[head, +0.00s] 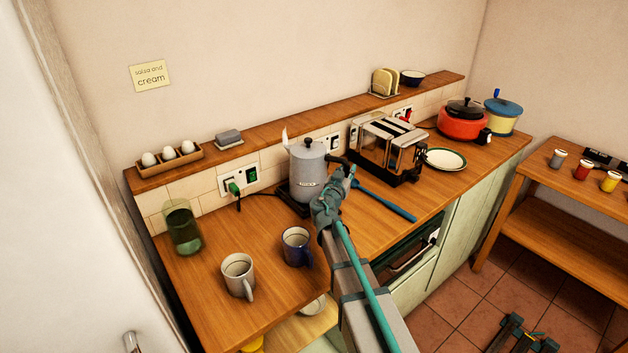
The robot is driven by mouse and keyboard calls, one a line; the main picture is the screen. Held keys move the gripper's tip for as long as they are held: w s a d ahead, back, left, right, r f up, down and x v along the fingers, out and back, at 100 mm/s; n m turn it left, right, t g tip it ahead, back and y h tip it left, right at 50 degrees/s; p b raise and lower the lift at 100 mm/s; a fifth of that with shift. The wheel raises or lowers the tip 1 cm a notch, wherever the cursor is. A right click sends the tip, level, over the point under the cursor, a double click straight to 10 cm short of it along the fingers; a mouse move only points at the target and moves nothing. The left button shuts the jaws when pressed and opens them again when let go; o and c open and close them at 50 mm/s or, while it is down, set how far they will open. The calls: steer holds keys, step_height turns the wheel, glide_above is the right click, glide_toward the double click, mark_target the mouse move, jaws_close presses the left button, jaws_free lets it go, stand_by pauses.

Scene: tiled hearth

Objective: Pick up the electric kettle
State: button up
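The electric kettle (306,177) is grey with a black lid knob. It stands upright on a dark base on the wooden counter, near the back wall, and a pale wisp like steam rises at its left. My gripper (340,172) is at the kettle's right side, close to where a dark handle part shows. My arm reaches up to it from the lower right and hides some of the counter. The fingers are small and overlap the handle area, so I cannot tell whether they touch or close on it.
A chrome toaster (385,148) stands close on the right, with a plate (445,159) beyond it. A blue mug (296,246), a white mug (238,275) and a green glass (182,228) stand to the left. A raised wooden ledge (285,128) runs behind.

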jaws_close()
steer(key=shift+r, duration=0.2)
